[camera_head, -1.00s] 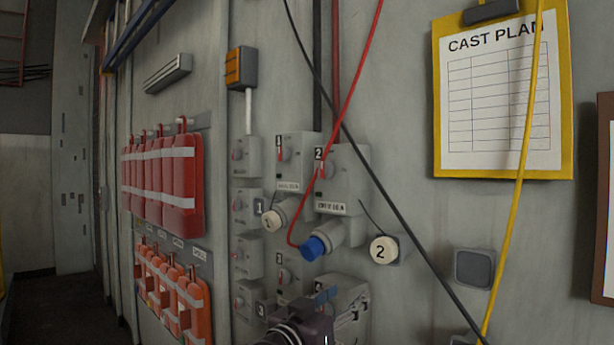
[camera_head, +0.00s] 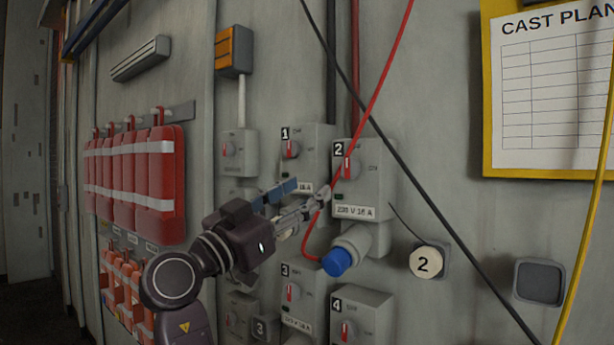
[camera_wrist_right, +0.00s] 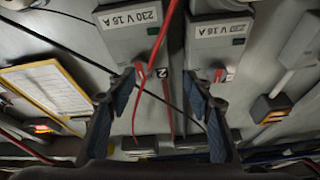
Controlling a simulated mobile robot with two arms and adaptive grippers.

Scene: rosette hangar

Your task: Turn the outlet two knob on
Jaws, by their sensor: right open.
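Outlet two is a grey box (camera_head: 378,190) marked 2 on the wall, with a "230 V 16 A" label. Its knob (camera_head: 348,167) has a red pointer that looks about upright. A blue-ended plug (camera_head: 337,262) sits in its lower socket. My right gripper (camera_head: 312,200) is below and left of the knob, in front of outlet one's lower part, close to outlet two's left edge. In the right wrist view, upside down, the open, empty fingers (camera_wrist_right: 158,95) stand apart, with outlet two (camera_wrist_right: 130,40) beyond the left finger. Its knob is partly crossed by a red cable there. My left gripper is not in view.
A red cable (camera_head: 385,85) hangs across outlet two beside the knob. A black cable (camera_head: 430,214) slants past its right side. Outlet one (camera_head: 315,150) is at left, outlets three (camera_head: 305,285) and four (camera_head: 365,305) below. A round cap marked 2 (camera_head: 424,262) hangs at right.

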